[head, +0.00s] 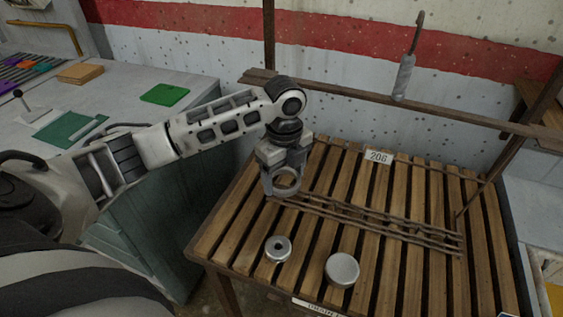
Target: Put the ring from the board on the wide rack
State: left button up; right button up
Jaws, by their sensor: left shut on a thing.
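My left gripper (283,188) reaches in from the left and points down over the slatted wooden table. It is shut on a metal ring (287,179), whose round opening shows between the fingers. The ring is at the left end of a rack of thin brown rails (385,222) that runs across the table; I cannot tell whether it touches the rails. Which thing is the board is not clear; a dark green flat piece (70,128) and a bright green one (164,94) lie on the grey worktop at left. My right gripper is not in view.
On the slats (312,255) in front of the rails stand a small silver disc with a dark centre (277,249) and a larger round silver lid (342,270). A wooden bar (440,113) crosses behind, with a grey-handled hook (404,76) hanging there. A "206" label (379,156) sits at the back.

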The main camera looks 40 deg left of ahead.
aim_at(287, 169)
pick_arm(q)
jog(key=shift+m, duration=0.8)
jog(key=shift+w+a+f, duration=0.4)
jog(key=shift+w+f, duration=0.25)
jog(key=shift+w, duration=0.15)
jog(key=shift+w+a+f, duration=0.35)
jog(key=shift+w+f, duration=0.25)
jog(key=shift+w, duration=0.15)
jog(key=shift+f, duration=1)
jog(key=shift+f, duration=0.25)
jog(key=shift+f+b, duration=0.35)
jog(key=shift+f, duration=0.8)
jog(key=shift+f, duration=0.1)
jog(key=o, duration=1.1)
